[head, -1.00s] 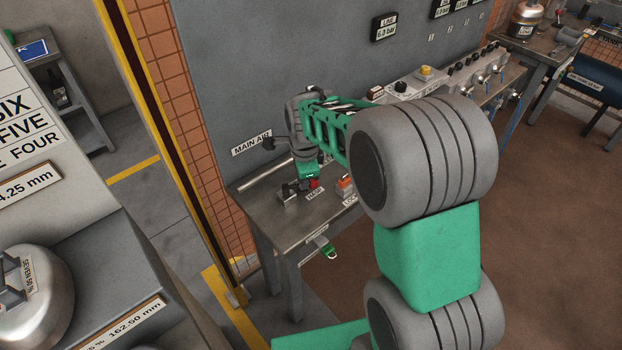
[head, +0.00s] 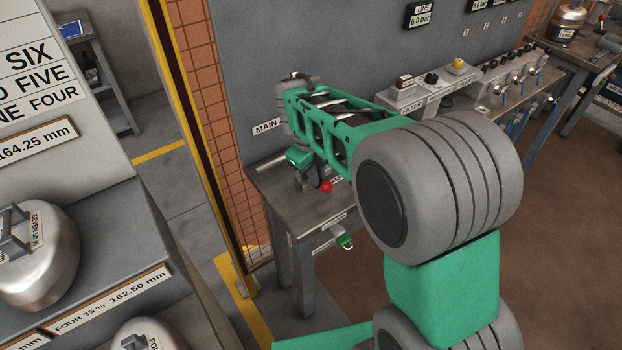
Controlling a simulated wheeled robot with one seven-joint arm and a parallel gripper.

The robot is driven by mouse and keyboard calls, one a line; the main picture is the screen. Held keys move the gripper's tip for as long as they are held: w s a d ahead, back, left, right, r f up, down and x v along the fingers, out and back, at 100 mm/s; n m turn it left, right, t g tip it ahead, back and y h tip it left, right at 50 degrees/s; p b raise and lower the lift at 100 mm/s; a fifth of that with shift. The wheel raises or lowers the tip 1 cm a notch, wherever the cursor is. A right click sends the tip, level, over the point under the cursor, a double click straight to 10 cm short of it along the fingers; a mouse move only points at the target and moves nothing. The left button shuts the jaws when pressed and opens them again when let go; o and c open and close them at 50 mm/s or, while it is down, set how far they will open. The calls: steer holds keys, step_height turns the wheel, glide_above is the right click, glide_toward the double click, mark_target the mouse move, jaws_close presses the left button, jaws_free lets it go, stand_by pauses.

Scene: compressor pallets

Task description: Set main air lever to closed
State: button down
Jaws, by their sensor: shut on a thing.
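My gripper (head: 303,178) is at the back left of the workbench, just below and right of the "MAIN AIR" sign (head: 266,127), now partly covered. It points down beside a red knob (head: 326,186). The gripper is shut on what looks like the main air lever. The fingers and most of the lever are small and hidden by my wrist, so the lever's exact angle cannot be told. A silver pipe (head: 266,164) runs along the bench to the left of the gripper.
The workbench (head: 277,187) stands against a grey panel (head: 340,40). Switch boxes (head: 405,95) and blue-handled valves stand further right. The brown floor (head: 560,250) at right is clear.

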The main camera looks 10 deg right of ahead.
steer(key=shift+s+a+m+b, duration=0.15)
steer(key=shift+a+m+b, duration=0.3)
steer(key=shift+m+b, duration=0.55)
steer(key=shift+r, duration=0.1)
steer(key=c, duration=1.5)
jaws_free()
steer(key=shift+s, duration=0.1)
step_height(320, 180, up, 8)
steer(key=a+p, duration=0.1)
steer(key=shift+s+a+f, duration=0.2)
steer(key=shift+s+a, duration=0.05)
